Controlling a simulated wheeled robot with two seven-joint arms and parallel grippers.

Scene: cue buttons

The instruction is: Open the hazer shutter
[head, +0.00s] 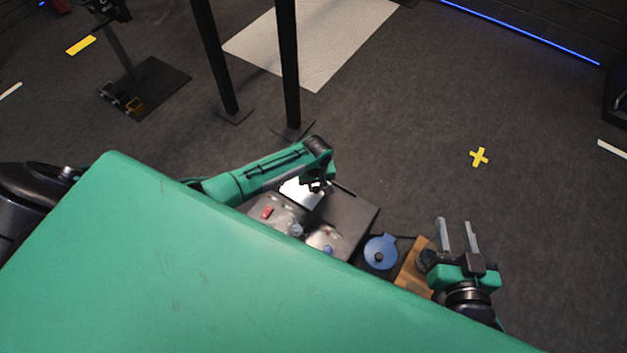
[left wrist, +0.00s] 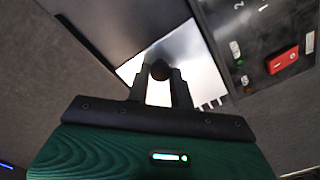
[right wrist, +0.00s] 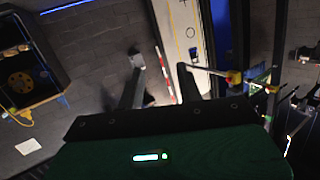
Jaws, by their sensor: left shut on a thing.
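The hazer looks like a dark box (head: 350,215) with a control panel, beyond the edge of a large green surface. A bright, shiny metal plate (head: 300,194), probably the shutter, lies on its far left part; it also shows in the left wrist view (left wrist: 200,62). My left gripper (head: 318,187) is over this plate. In the left wrist view its fingers are shut on a dark round knob (left wrist: 160,70) at the plate. My right gripper (head: 457,236) is open and empty, off to the right of the box. Its spread fingers (right wrist: 162,80) show in the right wrist view.
A red switch (left wrist: 283,61) sits on the panel beside the plate. A blue round piece with a dark knob (head: 380,252) and a wooden board (head: 414,268) lie to the right. The green surface (head: 200,270) fills the near side. Black posts (head: 288,70) stand on the floor beyond.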

